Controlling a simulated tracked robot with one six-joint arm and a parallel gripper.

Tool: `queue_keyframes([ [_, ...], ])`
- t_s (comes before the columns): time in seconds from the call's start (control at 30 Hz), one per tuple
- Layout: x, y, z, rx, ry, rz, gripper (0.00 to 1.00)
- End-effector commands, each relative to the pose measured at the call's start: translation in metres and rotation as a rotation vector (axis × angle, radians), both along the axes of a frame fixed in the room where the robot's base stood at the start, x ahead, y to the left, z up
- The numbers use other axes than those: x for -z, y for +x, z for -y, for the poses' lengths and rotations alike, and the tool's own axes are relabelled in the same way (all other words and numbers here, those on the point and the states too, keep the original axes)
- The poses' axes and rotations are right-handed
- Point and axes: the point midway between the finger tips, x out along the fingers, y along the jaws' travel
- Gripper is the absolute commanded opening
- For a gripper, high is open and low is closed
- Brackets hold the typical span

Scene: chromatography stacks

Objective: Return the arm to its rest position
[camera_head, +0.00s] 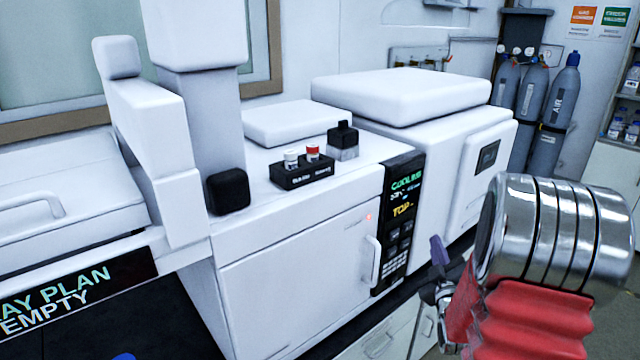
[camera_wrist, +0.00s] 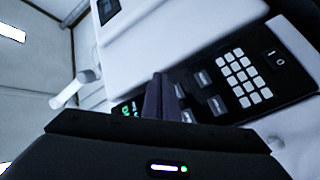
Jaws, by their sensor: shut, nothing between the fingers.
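My arm shows at the right of the head view as a ribbed red sleeve and a banded chrome joint. My gripper (camera_head: 437,248) is small there, at the lower middle right, in front of the white instrument (camera_head: 300,270) and its dark keypad panel. In the wrist view the dark fingers of my gripper (camera_wrist: 160,92) are together, with nothing between them. Beyond them is the keypad panel (camera_wrist: 235,85), seen tilted. I cannot tell how far the fingertips are from the panel.
A black rack (camera_head: 300,175) with a white-capped and a red-capped vial stands on the instrument. A black-topped block (camera_head: 343,140) is beside it. The instrument's door handle (camera_head: 372,262) sticks out left of my gripper. Gas cylinders (camera_head: 530,95) stand at the back right.

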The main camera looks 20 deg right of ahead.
Motion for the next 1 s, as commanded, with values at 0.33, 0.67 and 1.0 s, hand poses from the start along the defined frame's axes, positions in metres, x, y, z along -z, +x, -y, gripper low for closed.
queue_keyframes([
  [0.33,0.031,-0.002,0.004,0.018,0.128,-0.074,0.00],
  [0.67,0.118,-0.035,0.006,0.141,0.460,-0.328,0.00],
  [1.0,0.141,-0.072,-0.033,0.267,0.730,-0.527,0.00],
])
